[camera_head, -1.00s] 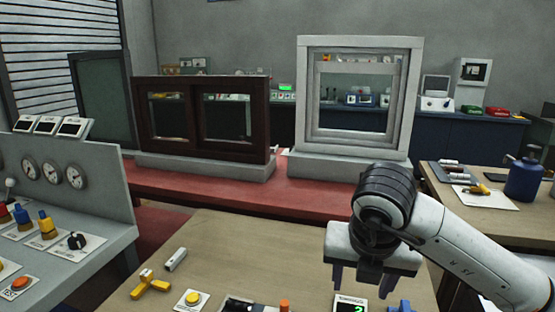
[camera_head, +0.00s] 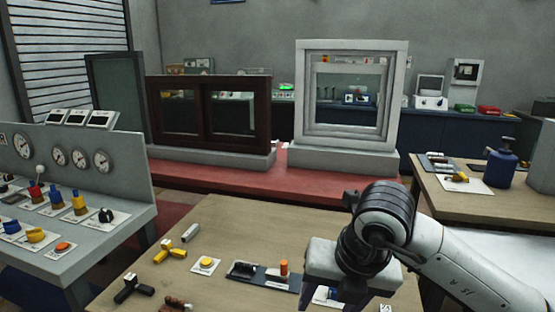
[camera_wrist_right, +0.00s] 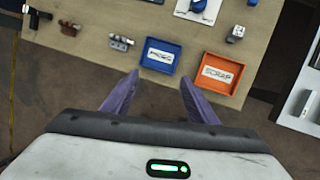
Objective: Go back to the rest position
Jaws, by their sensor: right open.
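My right gripper (camera_wrist_right: 160,78) has its two purple fingers spread apart with nothing between them in the right wrist view. In that view it hangs near the table's edge, with a blue tray (camera_wrist_right: 158,56) and an orange tray (camera_wrist_right: 216,74) beyond the fingertips. In the head view my white and black right arm comes in from the lower right over the wooden table, and the fingers are mostly cut off or hidden. My left gripper is not in view.
The wooden table (camera_head: 235,225) holds a yellow button (camera_head: 206,264), a yellow fitting (camera_head: 170,251) and other small parts. A dark brown window frame (camera_head: 165,84) and a white window frame (camera_head: 302,85) stand behind on a red bench. A gauge console (camera_head: 130,150) stands left.

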